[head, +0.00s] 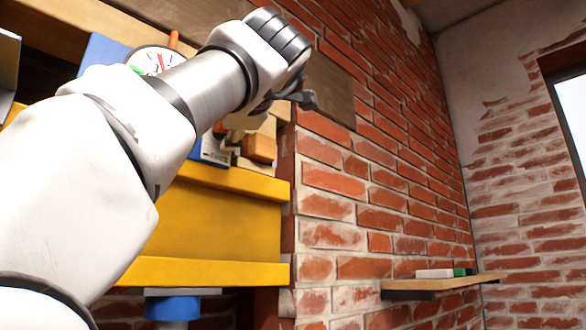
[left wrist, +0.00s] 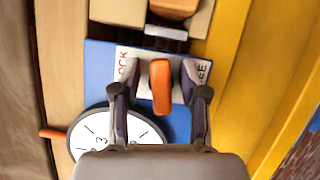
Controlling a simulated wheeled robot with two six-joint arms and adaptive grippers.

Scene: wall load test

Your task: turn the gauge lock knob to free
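The orange lock knob (left wrist: 161,88) shows in the left wrist view as an elongated bar, upright in the picture. It sits on a white label (left wrist: 133,61) with partly covered lettering: "OCK" at left, "EE" at right. The label is on a blue panel (left wrist: 98,70), beside the round white gauge (left wrist: 105,127). The gauge dial also shows in the head view (head: 150,61). My left gripper (left wrist: 158,76) is open, one finger on each side of the knob, with visible gaps between. In the head view my left gripper (head: 292,98) partly hides this area. My right gripper is not in view.
A yellow shelf (head: 225,228) runs below the panel. A wooden block (head: 260,148) stands close by. A brick wall (head: 345,190) is to the right, with a small wooden ledge (head: 440,285) low on it.

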